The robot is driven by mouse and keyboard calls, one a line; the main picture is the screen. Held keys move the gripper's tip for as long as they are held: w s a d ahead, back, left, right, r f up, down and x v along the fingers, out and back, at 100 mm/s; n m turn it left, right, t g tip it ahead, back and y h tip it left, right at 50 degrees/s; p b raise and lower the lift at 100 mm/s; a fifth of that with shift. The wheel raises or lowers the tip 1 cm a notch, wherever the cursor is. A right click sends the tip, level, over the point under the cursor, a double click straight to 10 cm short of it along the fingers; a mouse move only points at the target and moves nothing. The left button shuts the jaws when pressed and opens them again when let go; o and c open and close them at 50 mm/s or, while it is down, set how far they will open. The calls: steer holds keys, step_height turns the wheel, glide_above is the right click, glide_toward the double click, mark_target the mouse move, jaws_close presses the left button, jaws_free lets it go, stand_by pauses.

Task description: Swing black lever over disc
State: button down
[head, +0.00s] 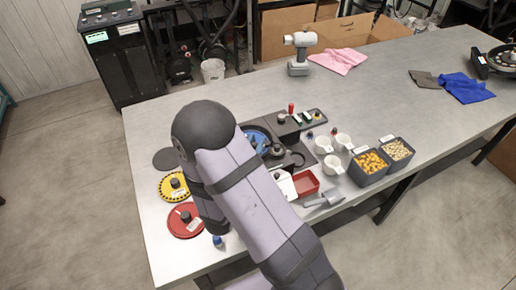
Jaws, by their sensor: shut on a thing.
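The dark seed meter (298,158) lies on the grey bench, just right of my arm. Part of a blue disc (251,133) shows in its round housing, with my arm covering its near left side. A black knobbed part (277,150) stands at the disc's right edge; I cannot tell whether it is the lever. My arm comes up from the bottom, bends at a large dark joint and goes down behind its own pale link. My gripper does not show; the arm hides that area.
A yellow disc (166,188) and a red disc (179,226) lie left of my arm. A red tray (305,184), white cups (333,165), a grey scoop (325,199) and dark seed bins (370,178) crowd the right. The bench beyond is mostly clear.

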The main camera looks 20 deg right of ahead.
steer(key=shift+w+a+n+t+y+b, duration=0.25)
steer(key=shift+w+n+t+y, duration=0.15)
steer(key=shift+n+t+y, duration=0.4)
steer(key=shift+w+a+n+t+y+b, duration=0.15)
steer(key=shift+w+n+t+y, duration=0.35)
steer(key=shift+y, duration=0.5)
steer(key=c, duration=1.6)
jaws_free()
steer(key=shift+c, duration=0.2)
steer(key=shift+s, duration=0.1)
steer(key=p+v, duration=0.4)
steer(key=p, duration=0.1)
steer(key=shift+s+a+r, duration=0.2)
steer(key=shift+s+a, duration=0.05)
steer(key=shift+s, duration=0.05)
steer(key=shift+p+v, duration=0.75)
steer(key=shift+v, duration=0.5)
steer(key=shift+f, duration=0.15)
